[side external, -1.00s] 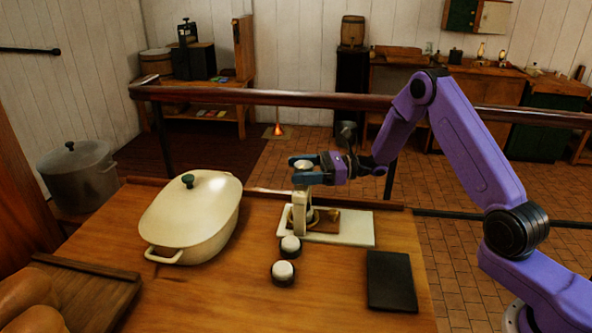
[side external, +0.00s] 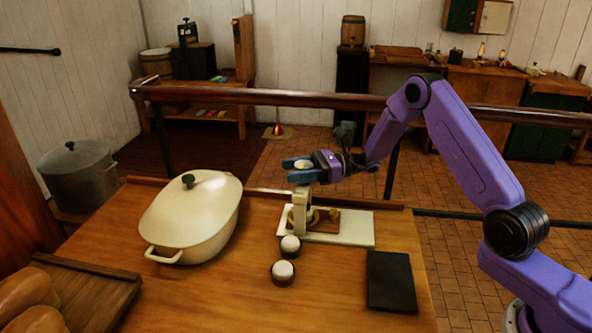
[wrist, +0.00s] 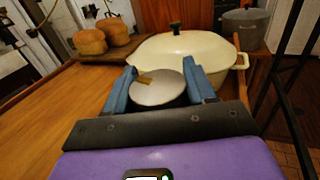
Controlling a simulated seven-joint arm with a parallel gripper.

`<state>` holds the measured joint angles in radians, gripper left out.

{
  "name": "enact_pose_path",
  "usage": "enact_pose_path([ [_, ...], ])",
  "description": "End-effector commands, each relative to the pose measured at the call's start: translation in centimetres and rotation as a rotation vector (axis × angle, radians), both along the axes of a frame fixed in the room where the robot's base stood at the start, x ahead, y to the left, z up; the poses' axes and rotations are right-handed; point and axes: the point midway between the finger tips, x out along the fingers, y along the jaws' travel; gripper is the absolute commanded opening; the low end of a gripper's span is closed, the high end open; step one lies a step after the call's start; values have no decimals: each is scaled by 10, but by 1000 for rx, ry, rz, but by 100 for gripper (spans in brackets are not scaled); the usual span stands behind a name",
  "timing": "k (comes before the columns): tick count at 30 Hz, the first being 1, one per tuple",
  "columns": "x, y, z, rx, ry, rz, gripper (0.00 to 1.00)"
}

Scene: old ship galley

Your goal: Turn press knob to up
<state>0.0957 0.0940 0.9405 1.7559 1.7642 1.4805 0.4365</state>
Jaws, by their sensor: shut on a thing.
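The press (side external: 299,208) is a cream upright column on a white base plate (side external: 350,229) near the table's far edge. Its round pale knob (wrist: 158,87) sits on top and shows a small tan mark at its upper left in the wrist view. My gripper (side external: 301,169) reaches in from the right at knob height. In the wrist view its blue fingers (wrist: 160,83) lie on both sides of the knob, shut on it. The fingers hide part of the knob in the side view.
A cream lidded pot (side external: 195,216) stands left of the press. Two small white-topped round pieces (side external: 283,270) lie in front of it, and a black flat slab (side external: 391,281) at the right. A bread board (side external: 92,292) is at the near left. A dark rail (side external: 250,96) runs behind the table.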

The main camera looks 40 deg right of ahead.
Motion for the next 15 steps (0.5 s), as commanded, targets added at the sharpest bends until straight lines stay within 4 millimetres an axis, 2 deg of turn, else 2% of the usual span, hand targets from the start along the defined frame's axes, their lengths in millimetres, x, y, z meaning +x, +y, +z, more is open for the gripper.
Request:
enact_pose_path([
  [9,-3,1,1,2,-5,232,24],
  [15,-5,1,1,0,-3,295,24],
])
